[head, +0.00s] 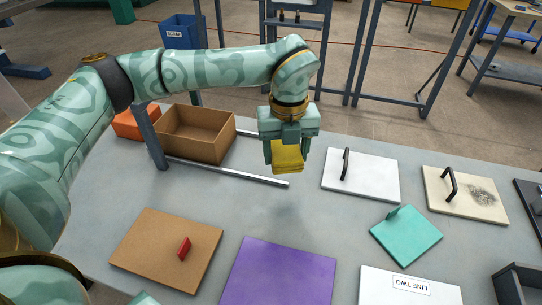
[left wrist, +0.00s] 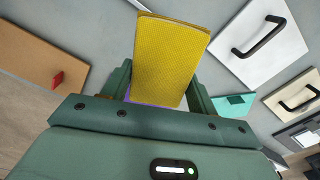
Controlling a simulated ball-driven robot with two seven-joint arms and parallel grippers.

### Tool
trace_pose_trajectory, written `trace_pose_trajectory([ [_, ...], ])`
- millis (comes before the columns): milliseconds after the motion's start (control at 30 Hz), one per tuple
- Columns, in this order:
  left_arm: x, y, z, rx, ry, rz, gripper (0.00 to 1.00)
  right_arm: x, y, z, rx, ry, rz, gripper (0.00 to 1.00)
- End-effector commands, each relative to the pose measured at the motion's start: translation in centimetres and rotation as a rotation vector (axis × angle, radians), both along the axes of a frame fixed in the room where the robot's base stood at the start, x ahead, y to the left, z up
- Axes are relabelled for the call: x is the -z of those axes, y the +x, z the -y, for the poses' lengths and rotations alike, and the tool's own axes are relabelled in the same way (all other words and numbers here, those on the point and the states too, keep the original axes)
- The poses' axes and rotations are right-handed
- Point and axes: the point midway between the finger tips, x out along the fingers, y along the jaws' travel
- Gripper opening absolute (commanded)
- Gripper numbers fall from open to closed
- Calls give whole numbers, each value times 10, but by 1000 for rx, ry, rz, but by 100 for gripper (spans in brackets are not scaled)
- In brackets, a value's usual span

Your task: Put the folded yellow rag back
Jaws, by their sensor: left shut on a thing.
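The folded yellow rag (head: 287,157) hangs in my left gripper (head: 286,150), above the grey table. It also shows in the left wrist view (left wrist: 168,58), standing up between the two green fingers (left wrist: 158,92). My left gripper is shut on it. The rag is apart from the table, with a faint shadow below it. My right gripper does not show in either view.
White (head: 360,180), cream (head: 465,198), teal (head: 406,238) and brown (head: 150,240) panels with handles lie around. A purple mat (head: 278,275) lies in front. The table below the rag is clear.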

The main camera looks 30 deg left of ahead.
Motion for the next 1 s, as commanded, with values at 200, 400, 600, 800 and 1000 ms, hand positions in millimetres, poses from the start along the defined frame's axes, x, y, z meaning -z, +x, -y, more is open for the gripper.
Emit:
trace_pose_trajectory([
  [200,39,50,-43,-5,0,-6,40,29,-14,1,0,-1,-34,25],
  [400,75,73,-62,0,0,-6,40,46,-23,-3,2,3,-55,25],
  [600,83,81,-69,3,0,-1,40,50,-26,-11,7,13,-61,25],
  [800,118,86,-74,4,0,-8,40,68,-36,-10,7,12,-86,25],
  [1000,120,85,-74,3,2,0,37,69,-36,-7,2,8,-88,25],
])
